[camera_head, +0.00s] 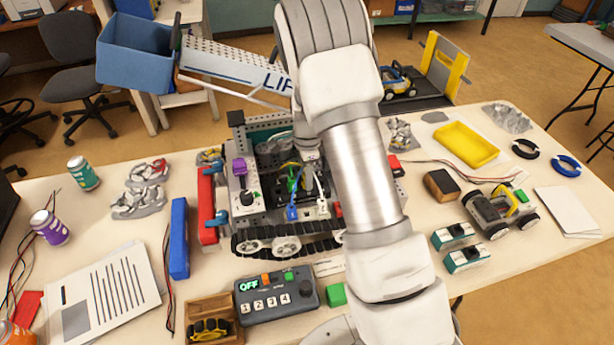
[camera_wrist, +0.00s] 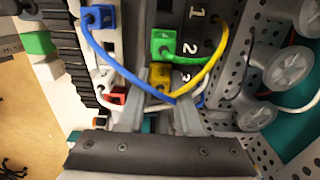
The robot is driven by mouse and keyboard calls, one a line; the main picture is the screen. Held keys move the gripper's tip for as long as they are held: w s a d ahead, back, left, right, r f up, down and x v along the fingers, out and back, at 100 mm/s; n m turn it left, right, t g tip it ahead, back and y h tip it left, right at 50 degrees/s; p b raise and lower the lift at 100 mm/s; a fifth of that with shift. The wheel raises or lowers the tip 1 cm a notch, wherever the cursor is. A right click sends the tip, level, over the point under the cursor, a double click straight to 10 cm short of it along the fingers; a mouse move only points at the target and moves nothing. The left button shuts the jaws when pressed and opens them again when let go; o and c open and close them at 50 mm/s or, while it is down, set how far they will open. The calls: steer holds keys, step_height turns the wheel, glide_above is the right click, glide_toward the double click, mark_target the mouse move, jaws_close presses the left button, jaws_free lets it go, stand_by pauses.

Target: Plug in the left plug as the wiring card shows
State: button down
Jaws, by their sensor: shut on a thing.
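My gripper (camera_wrist: 161,88) is shut on the yellow plug (camera_wrist: 160,73), which sits between the fingertips beside the numbered strip. Whether it is seated in a socket cannot be told. The green plug (camera_wrist: 163,43) is beside the number 2; it also shows in the head view (camera_head: 293,183). The blue plug (camera_wrist: 98,17) and white plug (camera_wrist: 105,78) are on the facing strip; they show at the rover's front in the head view, blue (camera_head: 291,213) and white (camera_head: 322,208). A small printed card (camera_head: 329,268) lies before the rover, partly hidden by my arm; its print is unreadable.
The tracked rover (camera_head: 286,246) stands mid-table, with blue, yellow and white wires crossing near my fingers. A control box (camera_head: 276,297) reading OFF lies in front. A red block (camera_head: 207,206) and a blue bar (camera_head: 179,238) stand left. A yellow tray (camera_head: 466,146) lies right.

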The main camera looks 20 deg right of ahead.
steer(key=shift+s+f, duration=0.1)
steer(key=c, duration=0.5)
jaws_free()
steer(key=shift+r+p, duration=2)
steer(key=shift+r, duration=1.05)
